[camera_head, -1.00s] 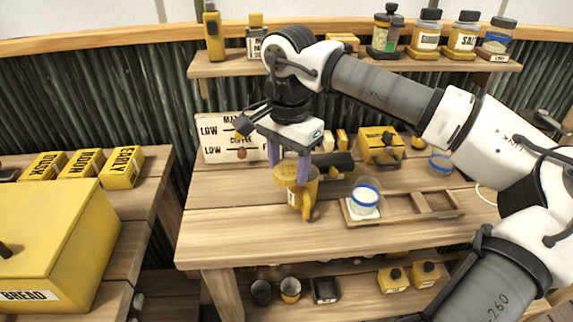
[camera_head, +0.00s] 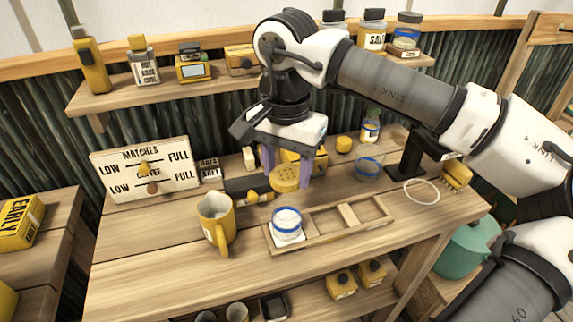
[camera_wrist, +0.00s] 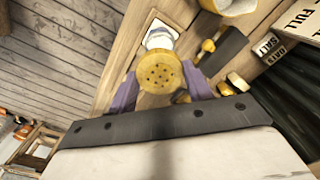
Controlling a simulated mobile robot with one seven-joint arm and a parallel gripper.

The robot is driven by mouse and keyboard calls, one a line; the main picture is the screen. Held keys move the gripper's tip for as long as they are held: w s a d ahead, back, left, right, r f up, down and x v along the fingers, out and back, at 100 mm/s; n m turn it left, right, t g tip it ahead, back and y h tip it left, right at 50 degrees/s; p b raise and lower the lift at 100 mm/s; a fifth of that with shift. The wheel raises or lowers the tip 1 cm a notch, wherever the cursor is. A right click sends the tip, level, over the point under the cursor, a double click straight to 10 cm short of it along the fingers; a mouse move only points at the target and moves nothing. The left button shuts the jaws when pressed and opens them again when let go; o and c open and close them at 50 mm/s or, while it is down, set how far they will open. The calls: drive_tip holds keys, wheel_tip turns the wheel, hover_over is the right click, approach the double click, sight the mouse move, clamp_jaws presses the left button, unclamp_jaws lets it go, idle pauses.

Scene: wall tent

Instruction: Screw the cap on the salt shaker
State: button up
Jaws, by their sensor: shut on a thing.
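My gripper (camera_head: 287,167) is shut on a round yellow perforated cap (camera_head: 285,179), its purple fingers on either side. The cap is held level in the air, above and a little behind the salt shaker (camera_head: 287,224). The shaker is an open clear glass jar with a blue band and white contents, upright at the left end of the wooden tray. In the wrist view the cap (camera_wrist: 161,73) sits between the fingers and overlaps the near edge of the shaker (camera_wrist: 160,38). Cap and shaker look apart.
A yellow mug (camera_head: 216,222) stands left of the wooden tray (camera_head: 350,214), whose other compartments are empty. A blue-rimmed glass bowl (camera_head: 369,167) and a white ring (camera_head: 421,192) are to the right. A shelf (camera_head: 160,88) with jars runs behind my arm.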

drive_tip(key=shift+f+b, duration=2.15)
drive_tip(key=shift+f, duration=0.3)
drive_tip(key=shift+f, duration=0.1)
drive_tip(key=shift+f+b, duration=0.2)
drive_tip(key=shift+b, duration=0.1)
drive_tip(key=shift+f+b, duration=0.75)
drive_tip(key=o, duration=0.4)
drive_tip(key=c, duration=0.5)
drive_tip(key=shift+f+m+b, duration=0.1)
drive_tip(key=shift+m+b, duration=0.3)
drive_tip(key=shift+m, duration=1.7)
